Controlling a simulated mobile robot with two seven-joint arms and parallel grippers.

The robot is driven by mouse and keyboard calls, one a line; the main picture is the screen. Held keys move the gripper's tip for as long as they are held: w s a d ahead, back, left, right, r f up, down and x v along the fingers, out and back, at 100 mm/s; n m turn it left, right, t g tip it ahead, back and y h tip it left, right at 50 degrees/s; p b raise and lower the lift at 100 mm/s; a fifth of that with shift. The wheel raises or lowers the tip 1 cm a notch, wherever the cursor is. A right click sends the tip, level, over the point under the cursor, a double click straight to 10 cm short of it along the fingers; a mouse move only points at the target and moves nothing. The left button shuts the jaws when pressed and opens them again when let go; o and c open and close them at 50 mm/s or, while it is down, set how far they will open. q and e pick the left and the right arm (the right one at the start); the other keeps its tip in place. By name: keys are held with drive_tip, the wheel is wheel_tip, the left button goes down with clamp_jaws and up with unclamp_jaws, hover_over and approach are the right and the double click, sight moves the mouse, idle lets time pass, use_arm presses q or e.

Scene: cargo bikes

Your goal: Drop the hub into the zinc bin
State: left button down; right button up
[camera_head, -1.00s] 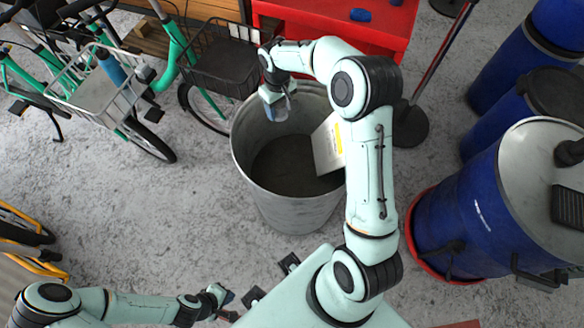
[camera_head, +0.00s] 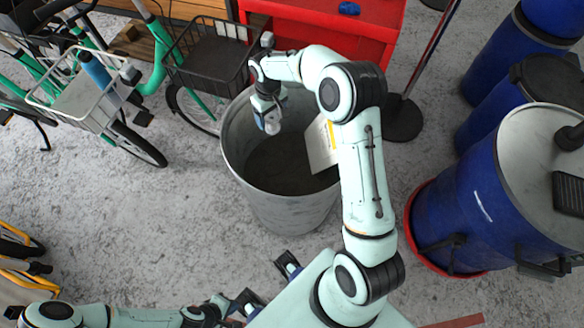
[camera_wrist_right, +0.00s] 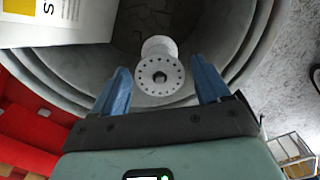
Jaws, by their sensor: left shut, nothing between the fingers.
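The zinc bin (camera_head: 290,208) is a round grey metal tub standing on the floor in the middle of the head view. My right gripper (camera_head: 266,106) is over its far left part, pointing down, with its fingers open. The silver hub (camera_head: 272,124) is just below the fingertips, inside the bin's mouth. In the right wrist view the hub (camera_wrist_right: 160,74) shows its drilled flange end-on, with gaps between it and both blue fingers (camera_wrist_right: 160,85). It seems to be clear of the fingers, in the air. My left gripper (camera_head: 238,304) is low in the head view, shut and empty.
A white box with a yellow label (camera_head: 320,146) leans inside the bin's right side. A red cabinet (camera_head: 375,40) and green bikes with baskets (camera_head: 90,95) stand behind. Blue drums (camera_head: 455,205) stand at the right. Floor left of the bin is clear.

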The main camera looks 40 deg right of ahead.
sight(272, 117)
drive_tip(key=shift+r, duration=0.1)
wheel_tip(272, 117, up, 13)
drive_tip(key=shift+r+p, duration=0.1)
drive_tip(key=shift+p, duration=0.45)
idle(0.5)
